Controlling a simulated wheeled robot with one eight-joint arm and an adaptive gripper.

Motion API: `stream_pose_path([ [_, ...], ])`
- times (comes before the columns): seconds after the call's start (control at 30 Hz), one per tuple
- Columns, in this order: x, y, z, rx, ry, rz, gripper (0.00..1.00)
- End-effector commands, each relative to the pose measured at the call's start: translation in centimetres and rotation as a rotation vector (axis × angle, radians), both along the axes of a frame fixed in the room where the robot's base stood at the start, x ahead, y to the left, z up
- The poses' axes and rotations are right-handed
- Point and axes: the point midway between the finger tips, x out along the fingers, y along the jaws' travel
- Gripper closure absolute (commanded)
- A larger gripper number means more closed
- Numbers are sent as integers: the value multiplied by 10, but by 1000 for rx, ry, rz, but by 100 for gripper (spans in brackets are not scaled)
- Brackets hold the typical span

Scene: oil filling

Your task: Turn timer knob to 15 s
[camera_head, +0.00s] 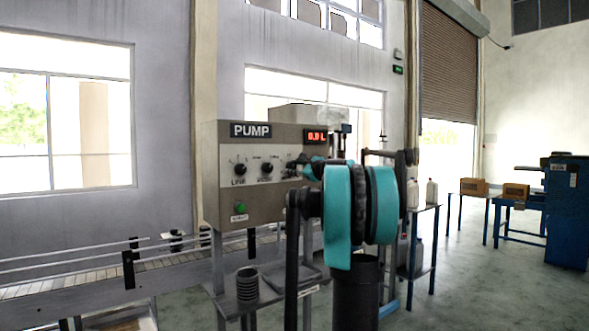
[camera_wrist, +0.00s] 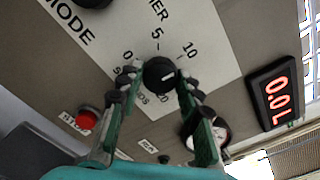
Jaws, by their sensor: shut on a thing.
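The grey PUMP panel (camera_head: 225,195) stands at the centre of the head view. In the wrist view the black timer knob (camera_wrist: 157,70) sits on a white label plate with 0, 5 and 10 readable around it. Its white mark points to the right side of the picture, past the 10; any 15 mark is not visible. My gripper (camera_wrist: 158,82) has its two green-and-black fingers on either side of the knob, shut on it. In the head view my arm and gripper (camera_head: 304,169) cover most of the timer knob.
Beside it are the MODE knob (camera_head: 267,168) and LINE knob (camera_head: 240,169). A red display (camera_wrist: 272,92) reads 0.0 L. A red button (camera_wrist: 88,119) and a dark ring-shaped part (camera_wrist: 213,128) lie near the fingers. A green button (camera_head: 239,208) is lower on the panel.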

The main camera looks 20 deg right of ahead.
Motion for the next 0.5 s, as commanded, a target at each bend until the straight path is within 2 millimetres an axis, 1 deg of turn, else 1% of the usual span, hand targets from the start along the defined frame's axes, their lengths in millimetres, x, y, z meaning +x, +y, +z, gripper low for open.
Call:
stream_pose_path([
  [0.5,0,0,-1,465,152,-1,94],
])
